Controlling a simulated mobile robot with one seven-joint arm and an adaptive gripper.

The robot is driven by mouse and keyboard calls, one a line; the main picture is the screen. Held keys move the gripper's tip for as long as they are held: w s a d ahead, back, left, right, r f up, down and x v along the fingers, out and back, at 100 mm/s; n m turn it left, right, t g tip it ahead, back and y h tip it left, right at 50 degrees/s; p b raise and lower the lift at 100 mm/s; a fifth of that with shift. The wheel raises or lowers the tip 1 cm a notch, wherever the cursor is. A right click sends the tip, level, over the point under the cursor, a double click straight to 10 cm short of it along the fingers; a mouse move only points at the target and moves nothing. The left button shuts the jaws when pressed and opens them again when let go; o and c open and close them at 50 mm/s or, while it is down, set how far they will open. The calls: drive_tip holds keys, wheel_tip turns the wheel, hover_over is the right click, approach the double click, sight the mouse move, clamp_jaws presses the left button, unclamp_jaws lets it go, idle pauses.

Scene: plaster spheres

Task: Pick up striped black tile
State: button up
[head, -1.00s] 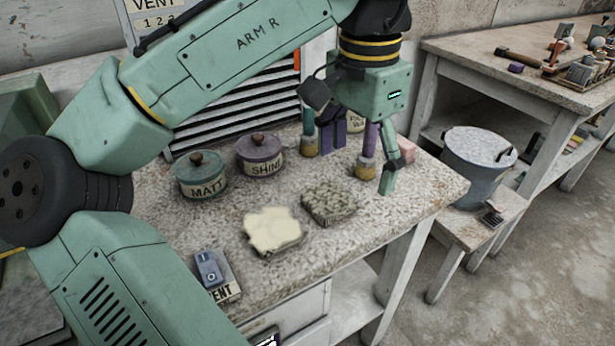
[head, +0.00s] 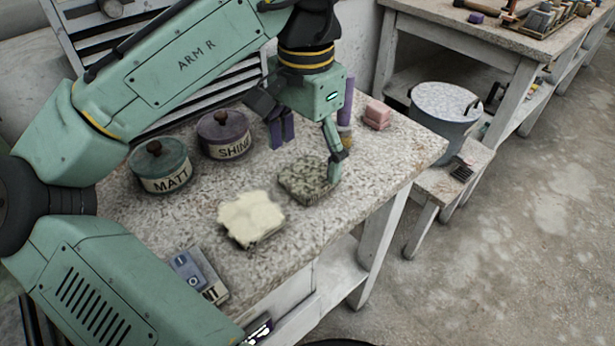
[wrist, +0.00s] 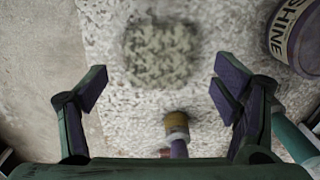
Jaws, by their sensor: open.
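A small dark tile with pale stripes (head: 462,170) lies on the low stool at the right in the head view, beside a bucket. It looks like the striped black tile. It does not show in the wrist view. My gripper (head: 308,150) is open and empty over the workbench, well to the left of the tile, close to a mottled green-grey pad (head: 306,181). In the wrist view, my gripper's fingers (wrist: 160,88) are spread wide, and the blurred mottled pad (wrist: 160,52) lies beyond them.
The workbench (head: 390,150) holds a MATT jar (head: 160,168), a SHINE jar (head: 224,137), a cream pad (head: 250,218), a switch box (head: 196,272) and pink blocks (head: 377,115). The bucket (head: 445,108) crowds the stool (head: 430,184). Open floor (head: 520,250) lies at the right.

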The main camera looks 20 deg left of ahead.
sight(308, 175)
drive_tip(key=shift+d+f, duration=0.1)
drive_tip(key=shift+f, duration=1.9)
drive_tip(key=shift+c, duration=0.4)
drive_tip(key=c, duration=1.4)
drive_tip(key=shift+r, duration=0.15)
